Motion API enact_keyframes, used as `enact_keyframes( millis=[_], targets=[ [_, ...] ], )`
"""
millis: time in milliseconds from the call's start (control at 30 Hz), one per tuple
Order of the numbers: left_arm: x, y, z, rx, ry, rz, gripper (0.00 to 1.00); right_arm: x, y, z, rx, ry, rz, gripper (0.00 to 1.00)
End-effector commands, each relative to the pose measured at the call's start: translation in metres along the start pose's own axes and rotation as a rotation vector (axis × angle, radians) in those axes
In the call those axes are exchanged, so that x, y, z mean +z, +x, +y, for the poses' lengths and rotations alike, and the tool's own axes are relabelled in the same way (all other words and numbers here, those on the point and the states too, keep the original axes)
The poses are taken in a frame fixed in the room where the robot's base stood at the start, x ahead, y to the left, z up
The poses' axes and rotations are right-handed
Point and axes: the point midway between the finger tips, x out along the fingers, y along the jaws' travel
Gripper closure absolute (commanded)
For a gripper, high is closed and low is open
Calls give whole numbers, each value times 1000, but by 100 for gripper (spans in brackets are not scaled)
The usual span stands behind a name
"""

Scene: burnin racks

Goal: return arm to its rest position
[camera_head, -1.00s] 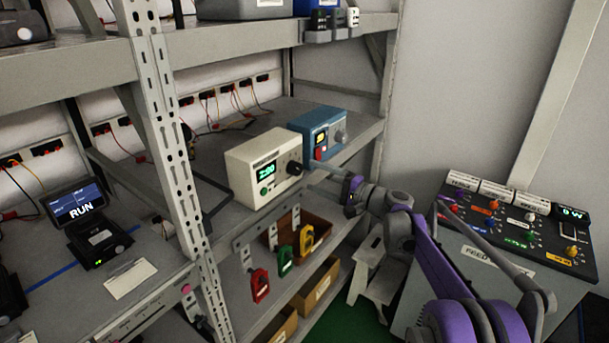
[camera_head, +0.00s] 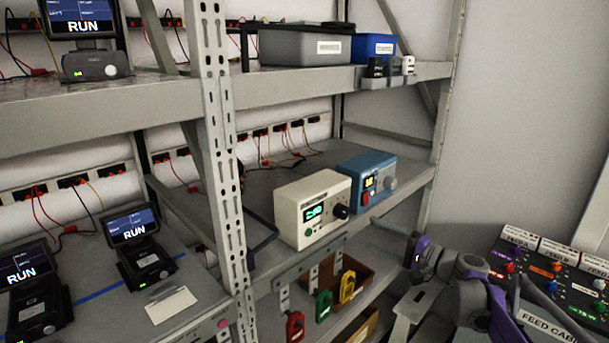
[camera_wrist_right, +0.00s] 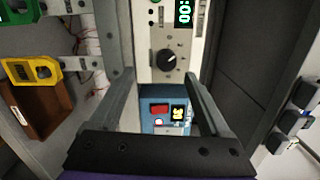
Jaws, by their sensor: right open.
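My right arm comes in from the lower right in the head view. Its gripper (camera_head: 382,224) is just right of and slightly below the cream instrument (camera_head: 313,207), in front of the blue instrument (camera_head: 366,182). In the right wrist view the two fingers (camera_wrist_right: 166,95) are apart with nothing held between them. The cream instrument's dark knob (camera_wrist_right: 170,61) and the blue instrument (camera_wrist_right: 162,112) show beyond the gap. Neither instrument is visibly gripped. My left gripper is not in view.
The rack upright (camera_head: 222,150) stands left of the instruments. Red, green and yellow lockout tags (camera_head: 323,305) hang below the shelf. A feed cabinet (camera_head: 560,290) stands at right, close to my arm. A grey bin (camera_head: 300,47) sits on the upper shelf.

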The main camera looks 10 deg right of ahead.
Motion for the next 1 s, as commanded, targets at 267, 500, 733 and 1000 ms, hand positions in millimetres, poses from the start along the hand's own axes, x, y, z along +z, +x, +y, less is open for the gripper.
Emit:
enact_keyframes(
  millis=[267,500,733,1000],
  targets=[
    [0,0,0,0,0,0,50,135,-8,68,416,-189,-87,19],
    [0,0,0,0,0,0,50,235,-79,147,806,-472,-161,19],
    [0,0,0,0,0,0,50,284,-168,212,1105,-800,-214,19],
    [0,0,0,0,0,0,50,294,-220,244,1260,-1024,-233,19]
  ],
)
